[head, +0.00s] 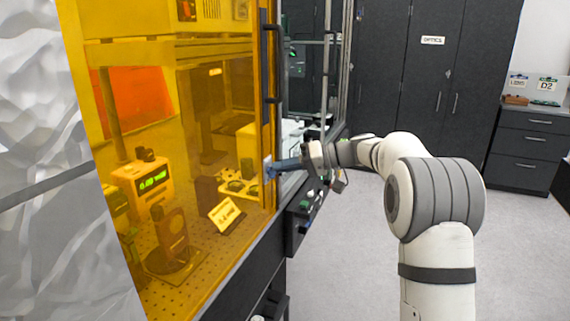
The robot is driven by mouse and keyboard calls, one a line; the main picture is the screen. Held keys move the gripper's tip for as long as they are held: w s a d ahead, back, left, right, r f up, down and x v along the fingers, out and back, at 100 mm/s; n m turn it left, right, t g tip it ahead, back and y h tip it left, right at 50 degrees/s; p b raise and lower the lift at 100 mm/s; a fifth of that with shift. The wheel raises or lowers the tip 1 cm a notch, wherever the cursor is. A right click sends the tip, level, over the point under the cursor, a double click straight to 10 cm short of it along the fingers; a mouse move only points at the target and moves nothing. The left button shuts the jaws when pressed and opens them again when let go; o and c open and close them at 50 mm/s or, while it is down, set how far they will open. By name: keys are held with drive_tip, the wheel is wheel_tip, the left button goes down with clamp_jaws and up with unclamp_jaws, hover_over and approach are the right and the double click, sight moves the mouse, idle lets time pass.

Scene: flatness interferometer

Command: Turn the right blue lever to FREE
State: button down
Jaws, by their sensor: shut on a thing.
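My gripper (284,165) reaches in from the right at the right edge of the amber enclosure panel. It is shut on a small blue part (269,169), which looks like the blue lever, at the panel's edge post. The lever is mostly hidden by the fingers and is small here. I cannot read any FREE marking or tell the lever's angle.
The amber panel (225,110) covers a bench with instruments, including a display box (146,181) and a sign (227,213). A black handle (272,60) runs down the panel's edge. A black box (300,222) sits below my gripper. Dark cabinets (428,85) stand behind; the floor at right is clear.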

drive_tip(key=shift+w+f+m+g+y+p, duration=0.1)
drive_tip(key=shift+f+m+g+y+p, duration=0.25)
drive_tip(key=shift+m, duration=0.7)
drive_tip(key=shift+w+m+g+y+p, duration=0.1)
drive_tip(key=shift+m+y+p, duration=0.45)
drive_tip(key=shift+m, duration=0.45)
drive_tip(key=shift+w+f+m+g+y+p, duration=0.1)
drive_tip(key=shift+f+m+g+y+p, duration=0.3)
drive_tip(key=shift+m, duration=0.65)
drive_tip(key=shift+r, duration=0.2)
drive_tip(key=c, duration=1.5)
unclamp_jaws()
drive_tip(key=shift+c, duration=0.2)
drive_tip(key=shift+f, duration=0.1)
drive_tip(key=d+b, duration=0.1)
drive_tip(key=d, duration=0.7)
drive_tip(key=shift+w, duration=0.1)
